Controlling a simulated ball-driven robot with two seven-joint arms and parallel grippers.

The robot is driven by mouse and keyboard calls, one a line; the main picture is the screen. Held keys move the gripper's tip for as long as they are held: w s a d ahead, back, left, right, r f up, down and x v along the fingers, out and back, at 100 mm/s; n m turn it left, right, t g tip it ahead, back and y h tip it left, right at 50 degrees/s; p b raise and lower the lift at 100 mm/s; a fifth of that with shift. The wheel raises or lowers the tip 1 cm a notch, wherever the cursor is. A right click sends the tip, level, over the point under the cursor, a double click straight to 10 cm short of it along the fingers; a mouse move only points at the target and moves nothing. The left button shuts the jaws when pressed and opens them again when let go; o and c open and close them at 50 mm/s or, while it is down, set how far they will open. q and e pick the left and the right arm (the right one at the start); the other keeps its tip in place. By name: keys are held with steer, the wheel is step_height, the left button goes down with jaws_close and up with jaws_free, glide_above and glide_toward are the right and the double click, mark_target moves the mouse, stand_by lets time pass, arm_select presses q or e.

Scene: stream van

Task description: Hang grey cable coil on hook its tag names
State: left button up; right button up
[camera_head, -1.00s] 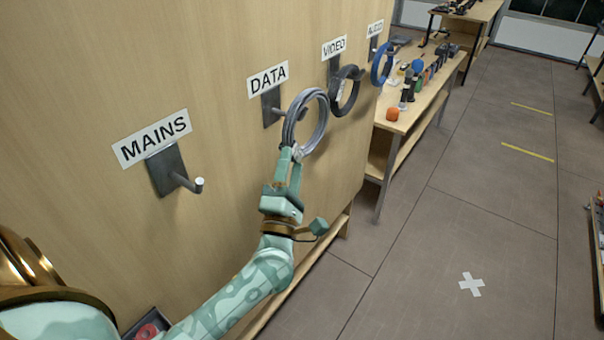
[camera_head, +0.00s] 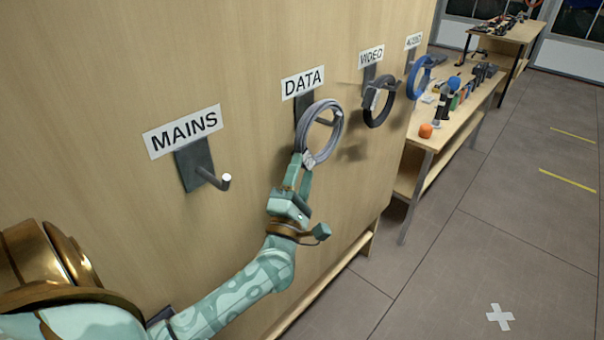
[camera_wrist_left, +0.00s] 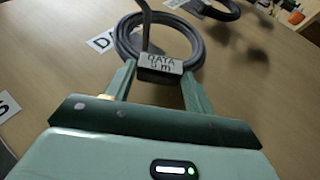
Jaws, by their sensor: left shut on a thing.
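The grey cable coil (camera_head: 340,136) is held upright at the DATA hook (camera_head: 305,104); it also shows in the left wrist view (camera_wrist_left: 197,44). Its white tag (camera_wrist_left: 160,64) reads "DATA 5 m". My left gripper (camera_head: 303,166) is shut on the coil's lower part by the tag, its fingertips (camera_wrist_left: 158,76) on either side of the tag. The hook's peg shows within the ring's opening in both views; I cannot tell whether the coil rests on it. The DATA label (camera_head: 303,82) is above the hook. My right gripper is not in view.
The MAINS hook (camera_head: 205,172) is empty at the left. A black coil (camera_head: 378,112) hangs at the VIDEO hook and a blue coil (camera_head: 413,88) at the AUDIO hook. A cluttered bench (camera_head: 424,148) stands beyond the panel. The floor at right is clear.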

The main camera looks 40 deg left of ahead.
arm_select(q)
steer(key=o, duration=1.3)
steer(key=shift+o, duration=0.2)
steer(key=shift+f, duration=0.1)
steer(key=shift+s+d+f, duration=0.15)
steer(key=shift+s, duration=0.1)
steer(key=b+v, duration=0.3)
steer(key=v, duration=1.2)
steer(key=s+d, duration=0.1)
steer(key=d, duration=0.7)
steer(key=shift+s+d, duration=0.1)
steer(key=shift+s, duration=0.05)
